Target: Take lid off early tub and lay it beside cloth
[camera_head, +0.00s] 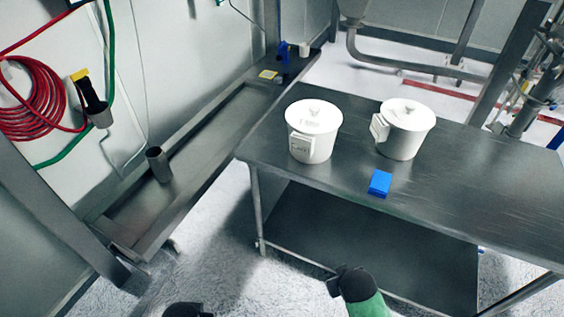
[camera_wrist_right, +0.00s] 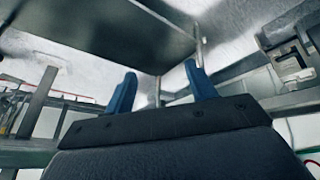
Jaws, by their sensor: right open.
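Two white lidded tubs stand upright on the steel table: a left tub (camera_head: 312,147) and a right tub (camera_head: 399,144). Each has a label on its side, too small to read, so I cannot tell which is the early one. The left lid (camera_head: 313,116) and right lid (camera_head: 408,114) sit on top, each with a small knob. A blue folded cloth (camera_head: 380,183) lies in front of the right tub. My right gripper (camera_head: 345,279) is below the table's front edge, away from the tubs; its two blue fingers stand apart and empty in the wrist view (camera_wrist_right: 159,80). My left gripper (camera_head: 187,310) barely shows at the bottom edge.
The table top (camera_head: 465,190) is clear right of the cloth, and its lower shelf (camera_head: 370,245) looks empty. A long steel trough (camera_head: 190,160) runs along the left wall with a dark cup (camera_head: 158,164) on it. A red hose (camera_head: 35,100) hangs on the wall.

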